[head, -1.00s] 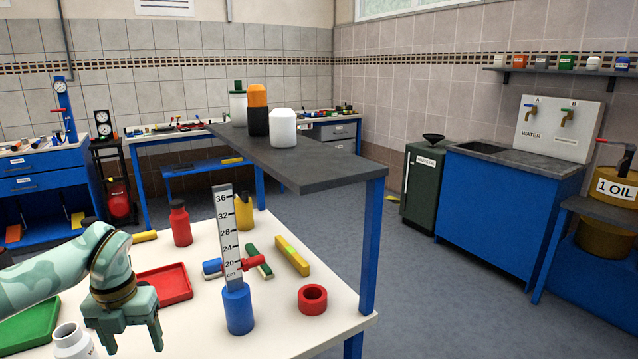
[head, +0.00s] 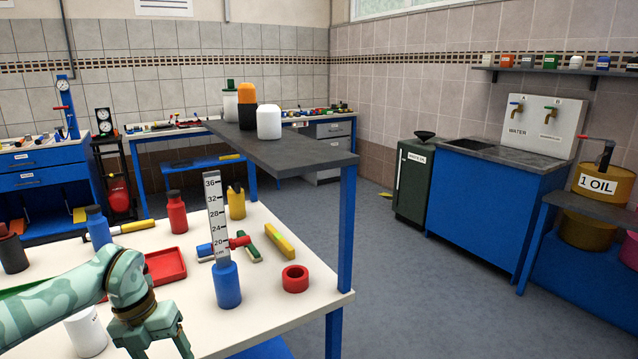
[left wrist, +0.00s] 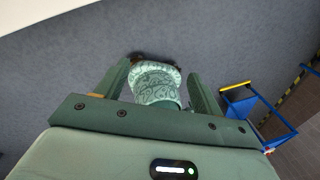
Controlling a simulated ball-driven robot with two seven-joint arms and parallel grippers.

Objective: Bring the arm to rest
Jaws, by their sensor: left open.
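My left arm (head: 70,295) comes in from the left in the head view, over the front left of the white table (head: 235,325). Its gripper (head: 160,350) points down at the lower edge of the picture, with its tips cut off or close to the edge. In the left wrist view the gripper (left wrist: 160,80) has its two fingers wide apart with nothing held between them. A patterned green part of my own body shows between the fingers, above the grey floor. My right gripper is in neither view.
A red ring (head: 295,278), red tray (head: 165,266) and red bottle (head: 177,213) are on the table. A raised grey shelf (head: 290,150) carries several bottles. Open floor (head: 420,290) lies to the right.

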